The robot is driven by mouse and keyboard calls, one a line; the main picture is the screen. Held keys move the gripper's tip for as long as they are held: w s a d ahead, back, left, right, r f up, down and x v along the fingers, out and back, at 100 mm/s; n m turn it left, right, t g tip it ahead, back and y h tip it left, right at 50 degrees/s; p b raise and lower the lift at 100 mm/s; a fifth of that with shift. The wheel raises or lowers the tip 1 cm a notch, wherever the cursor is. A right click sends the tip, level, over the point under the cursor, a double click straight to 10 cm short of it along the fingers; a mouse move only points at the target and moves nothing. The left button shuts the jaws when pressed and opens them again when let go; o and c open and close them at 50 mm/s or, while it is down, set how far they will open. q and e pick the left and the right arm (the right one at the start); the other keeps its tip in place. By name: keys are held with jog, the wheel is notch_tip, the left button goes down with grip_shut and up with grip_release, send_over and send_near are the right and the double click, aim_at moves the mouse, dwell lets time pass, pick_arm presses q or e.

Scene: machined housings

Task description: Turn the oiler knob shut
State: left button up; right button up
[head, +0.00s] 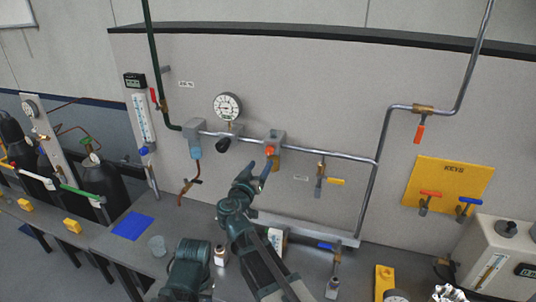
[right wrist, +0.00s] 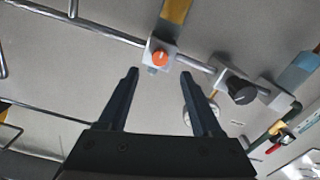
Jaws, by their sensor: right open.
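The oiler is a grey block (head: 274,136) on the wall pipe with an orange knob (head: 270,151) on its front. In the right wrist view the orange knob (right wrist: 160,58) shows a pale mark on its face, and an amber bowl (right wrist: 175,11) joins the block. My right gripper (head: 259,172) is just below and in front of the knob in the head view. In the right wrist view its two fingers (right wrist: 159,74) are apart and empty, with the knob beyond them, between the tips. No contact shows. My left gripper is not in view.
A black knob (head: 222,145) and round gauge (head: 228,106) are left of the oiler on the same pipe. A small valve (head: 319,175) hangs to its right.

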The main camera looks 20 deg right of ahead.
aim_at(269, 152)
jog(key=x, duration=0.8)
jog(key=shift+d, duration=0.15)
jog(key=shift+c, duration=0.2)
grip_shut()
